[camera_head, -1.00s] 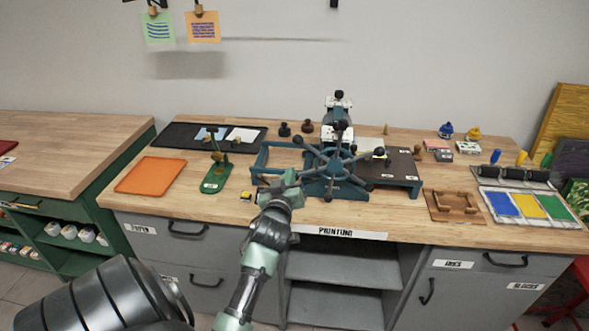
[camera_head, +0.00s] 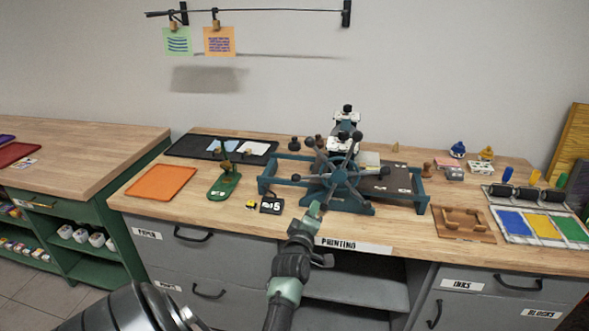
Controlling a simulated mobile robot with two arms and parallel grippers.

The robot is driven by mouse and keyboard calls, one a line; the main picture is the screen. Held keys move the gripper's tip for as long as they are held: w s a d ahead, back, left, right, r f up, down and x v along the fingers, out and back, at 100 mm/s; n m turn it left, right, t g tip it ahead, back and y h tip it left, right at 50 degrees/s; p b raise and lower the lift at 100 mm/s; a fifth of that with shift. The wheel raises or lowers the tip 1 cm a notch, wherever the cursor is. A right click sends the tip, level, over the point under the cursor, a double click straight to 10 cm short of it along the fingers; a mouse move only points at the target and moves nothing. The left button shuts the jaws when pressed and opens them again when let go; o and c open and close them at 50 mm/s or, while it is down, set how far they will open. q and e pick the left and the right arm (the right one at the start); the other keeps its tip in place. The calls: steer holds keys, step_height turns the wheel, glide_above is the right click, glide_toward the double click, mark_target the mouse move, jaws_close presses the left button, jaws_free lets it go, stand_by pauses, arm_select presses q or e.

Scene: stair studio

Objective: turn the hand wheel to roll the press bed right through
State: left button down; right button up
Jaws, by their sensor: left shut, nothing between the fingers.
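The blue hand wheel (camera_head: 338,175) with several dark-knobbed spokes is on the near side of the printing press (camera_head: 345,146). The dark press bed (camera_head: 395,180) lies on the blue frame and sticks out to the right of the wheel. The left part of the frame (camera_head: 278,172) shows bare rails. My left gripper (camera_head: 315,209) is shut and empty, just below and left of the wheel near the bench's front edge. I cannot tell whether it touches the wheel. My right gripper is not in view.
A small black card (camera_head: 271,206) lies left of the wheel. A green tool (camera_head: 224,184) and an orange sheet (camera_head: 161,182) lie further left. A wooden jig (camera_head: 464,223) and a colour ink tray (camera_head: 540,226) are on the right. The wooden bench front is mostly clear.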

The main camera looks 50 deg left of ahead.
arm_select(q)
steer(key=shift+w+d+f+n, duration=0.3)
steer(key=shift+w+d+n, duration=0.05)
steer(key=shift+d+n, duration=0.15)
steer(key=shift+a, duration=0.1)
stand_by(0.3)
